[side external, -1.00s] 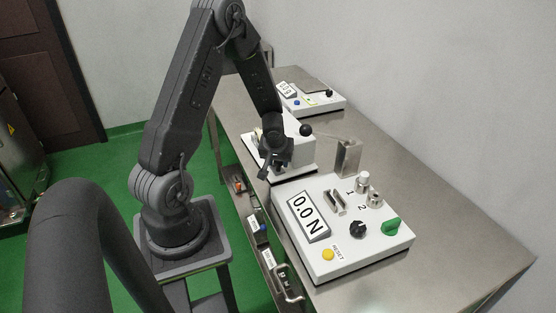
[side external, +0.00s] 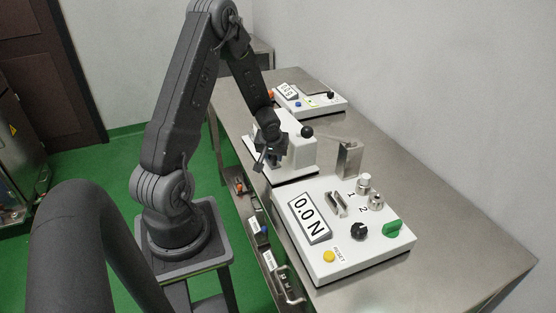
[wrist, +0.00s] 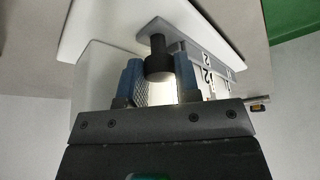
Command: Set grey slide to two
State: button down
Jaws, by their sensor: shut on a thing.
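The grey slide (wrist: 178,46) shows in the wrist view as a flat grey bar with a black knob (wrist: 157,60) on it. A white scale with dark numbers (wrist: 205,68), among them a 2, lies beside it. My gripper (wrist: 158,84) has its blue fingers on either side of the knob and is shut on it. In the side external view my gripper (side external: 267,152) is at the near left side of a white device (side external: 299,158) with a black ball on top (side external: 306,132). The slide is hidden there by my gripper.
A white force panel (side external: 330,258) reading 0.0 N stands in front on the steel table (side external: 440,225), with a metal block (side external: 348,158) behind it. Another white device (side external: 318,103) stands farther back. The table's right side is clear.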

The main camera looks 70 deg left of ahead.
jog(key=shift+a, duration=2.7)
jog(key=shift+s, duration=0.1)
jog(key=c, duration=0.8)
grip_release()
jog(key=shift+c, duration=0.2)
jog(key=v, duration=1.4)
jog(key=shift+f, duration=0.1)
